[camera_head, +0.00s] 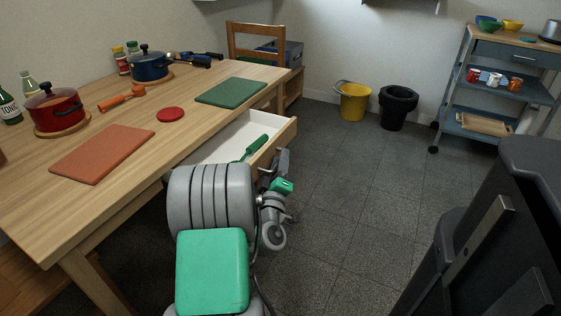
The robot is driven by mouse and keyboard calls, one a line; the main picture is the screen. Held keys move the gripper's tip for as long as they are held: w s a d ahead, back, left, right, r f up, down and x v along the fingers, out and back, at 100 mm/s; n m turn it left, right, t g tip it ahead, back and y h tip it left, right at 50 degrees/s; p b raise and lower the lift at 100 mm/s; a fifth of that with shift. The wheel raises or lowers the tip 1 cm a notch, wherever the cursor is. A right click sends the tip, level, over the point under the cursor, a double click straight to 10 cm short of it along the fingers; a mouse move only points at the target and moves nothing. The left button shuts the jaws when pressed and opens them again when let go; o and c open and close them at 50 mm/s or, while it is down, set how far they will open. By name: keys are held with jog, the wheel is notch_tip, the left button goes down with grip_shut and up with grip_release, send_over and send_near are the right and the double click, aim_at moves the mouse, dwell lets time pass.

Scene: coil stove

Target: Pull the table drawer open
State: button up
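The wooden table (120,203) fills the left side. Its drawer (286,131) is pulled out from under the right edge, with a white interior and a wooden front. A green-handled utensil (252,148) lies inside the drawer. My gripper (281,165) is at the near part of the drawer front, on its outer side. The handle is hidden behind my gripper and arm, and I cannot tell whether the fingers are closed on it. My grey and green arm covers the near corner of the drawer.
A red pot (54,110), blue pot (149,66), red board (103,153) and green board (231,92) are on the table. A yellow bucket (354,104), black bin (396,108) and blue cart (505,85) stand at the back. The tiled floor between is clear.

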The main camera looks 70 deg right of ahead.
jog(key=shift+a+f+b, duration=0.2)
jog(key=shift+a+b, duration=0.2)
jog(key=shift+a, duration=0.15)
jog(key=b+v, duration=0.2)
jog(key=v, duration=0.4)
jog(key=shift+s+a, duration=0.2)
jog(key=shift+a, duration=0.15)
